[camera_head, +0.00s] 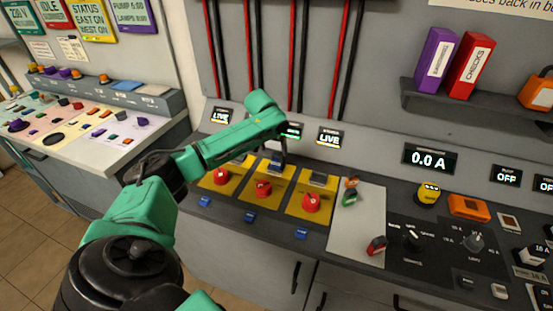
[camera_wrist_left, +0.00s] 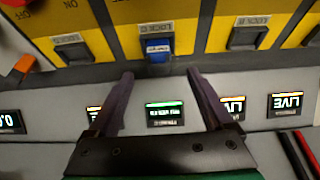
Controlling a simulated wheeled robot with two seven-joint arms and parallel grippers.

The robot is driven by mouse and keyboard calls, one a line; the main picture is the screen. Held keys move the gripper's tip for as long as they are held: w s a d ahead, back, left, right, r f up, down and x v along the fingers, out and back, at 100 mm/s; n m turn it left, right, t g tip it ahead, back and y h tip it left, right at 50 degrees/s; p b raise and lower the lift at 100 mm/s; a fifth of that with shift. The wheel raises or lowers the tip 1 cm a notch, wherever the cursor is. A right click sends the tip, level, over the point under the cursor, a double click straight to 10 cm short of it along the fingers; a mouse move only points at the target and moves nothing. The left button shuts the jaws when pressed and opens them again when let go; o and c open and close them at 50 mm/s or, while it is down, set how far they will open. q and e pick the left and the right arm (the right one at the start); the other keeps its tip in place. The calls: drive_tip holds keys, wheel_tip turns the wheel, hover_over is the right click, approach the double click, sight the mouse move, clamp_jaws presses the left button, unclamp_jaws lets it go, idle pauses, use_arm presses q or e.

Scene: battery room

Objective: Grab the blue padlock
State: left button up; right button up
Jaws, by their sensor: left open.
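The blue padlock (camera_wrist_left: 160,48) shows at the top middle of the left wrist view, at the lock fitting of the middle yellow panel. Its blue body faces the camera. My left gripper (camera_wrist_left: 160,74) is open and empty, with its two dark fingers on either side of the padlock's line and short of it. In the head view my left gripper (camera_head: 279,158) is over the back edge of the middle yellow panel (camera_head: 252,198) and largely covers the padlock there. My right gripper is not in view.
Yellow panels with red knobs (camera_head: 311,203) stand side by side on the console, each with a lock fitting at the back. Lit displays (camera_head: 330,137) line the sloped strip behind. A light plate (camera_head: 357,228) with small red and green items lies to the right.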

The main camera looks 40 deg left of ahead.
sight(276, 155)
use_arm(q)
drive_tip(key=p+x, duration=0.1)
drive_tip(key=x, duration=0.5)
drive_tip(key=shift+w+f, duration=0.2)
drive_tip(key=shift+f, duration=0.3)
drive_tip(key=shift+c, duration=1.2)
clamp_jaws()
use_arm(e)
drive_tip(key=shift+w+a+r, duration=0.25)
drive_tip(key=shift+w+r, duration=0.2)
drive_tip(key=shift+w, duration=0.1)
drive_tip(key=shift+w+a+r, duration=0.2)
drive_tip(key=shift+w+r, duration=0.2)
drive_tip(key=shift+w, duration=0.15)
